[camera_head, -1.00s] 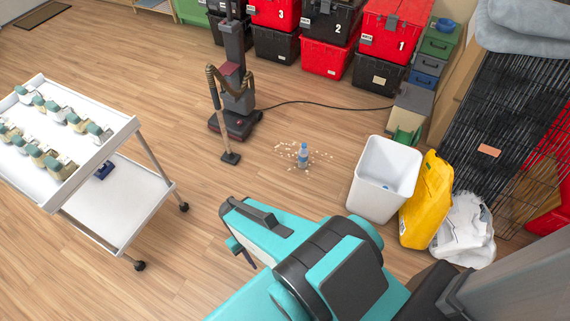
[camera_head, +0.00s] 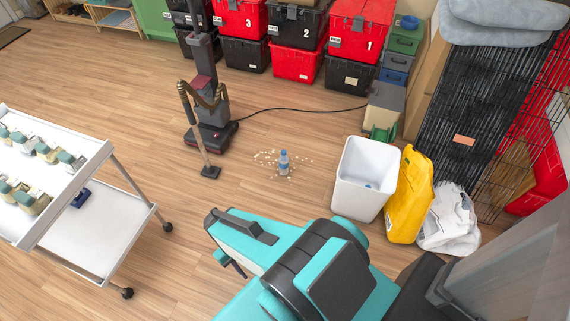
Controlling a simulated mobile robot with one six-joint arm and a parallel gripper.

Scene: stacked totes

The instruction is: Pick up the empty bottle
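A small clear bottle with a blue cap (camera_head: 283,162) stands upright on the wooden floor near the middle of the view. Light crumbs are scattered around its base. My teal and black arm fills the lower middle of the view, nearer to me than the bottle and well apart from it. A small dark and teal part, perhaps my gripper (camera_head: 229,263), pokes out below the arm's left end. Its fingers cannot be made out, and nothing is seen held.
An upright vacuum (camera_head: 211,130) stands left of the bottle, its cord (camera_head: 300,110) running behind. A white cart (camera_head: 100,235) is left. Stacked totes (camera_head: 295,62) line the back.

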